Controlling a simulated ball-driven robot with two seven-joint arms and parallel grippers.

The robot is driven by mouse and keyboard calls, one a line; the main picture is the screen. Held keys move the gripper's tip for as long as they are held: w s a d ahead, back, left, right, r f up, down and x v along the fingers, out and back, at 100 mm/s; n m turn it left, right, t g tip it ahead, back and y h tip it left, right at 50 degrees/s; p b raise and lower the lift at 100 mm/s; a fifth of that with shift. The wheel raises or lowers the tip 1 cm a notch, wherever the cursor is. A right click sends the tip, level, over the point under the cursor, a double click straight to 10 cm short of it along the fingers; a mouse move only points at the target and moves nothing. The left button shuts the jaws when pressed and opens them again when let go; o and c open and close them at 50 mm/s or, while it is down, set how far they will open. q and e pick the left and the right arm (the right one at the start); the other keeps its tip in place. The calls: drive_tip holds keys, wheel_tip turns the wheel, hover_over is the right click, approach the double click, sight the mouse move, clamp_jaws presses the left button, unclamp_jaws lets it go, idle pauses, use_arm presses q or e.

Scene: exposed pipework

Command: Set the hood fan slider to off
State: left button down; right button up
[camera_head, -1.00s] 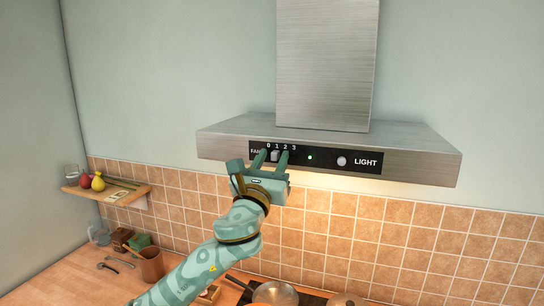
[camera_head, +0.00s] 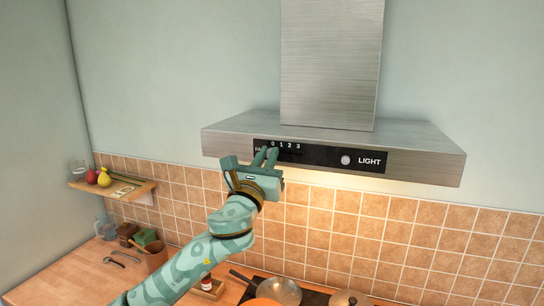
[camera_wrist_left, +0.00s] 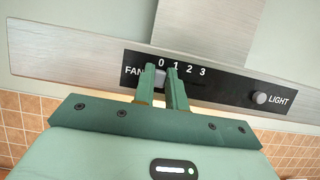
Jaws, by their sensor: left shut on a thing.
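The steel range hood (camera_head: 420,150) has a black control panel (camera_head: 320,154) marked FAN, 0, 1, 2, 3 and LIGHT. My left gripper (camera_head: 266,155) is at the fan end of the panel, with its fingers reaching up to it. In the left wrist view the gripper (camera_wrist_left: 162,82) is shut on the small grey fan slider knob (camera_wrist_left: 160,77), with one finger on each side. The knob sits just below the 0 mark. In the head view my fingers cover it. No green lamp shows on the panel. My right gripper is not in view.
The round light knob (camera_head: 346,160) is to the right on the same panel. Below are a pan (camera_head: 280,290) on the hob, a brown pot (camera_head: 155,256) on the counter and a wall shelf (camera_head: 115,192) with fruit. The panel between the knobs is clear.

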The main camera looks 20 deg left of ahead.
use_arm(q)
drive_tip(key=c, duration=1.6)
unclamp_jaws()
drive_tip(key=shift+a, duration=0.1)
drive_tip(key=shift+o, duration=1)
drive_tip(key=shift+a, duration=0.2)
drive_tip(key=shift+s+d+f, duration=0.1)
drive_tip(key=shift+s+f, duration=0.15)
drive_tip(key=shift+s, duration=0.1)
drive_tip(key=b+v, duration=0.4)
drive_tip(key=v, duration=1.1)
drive_tip(key=shift+s, duration=0.25)
drive_tip(key=shift+f, duration=0.1)
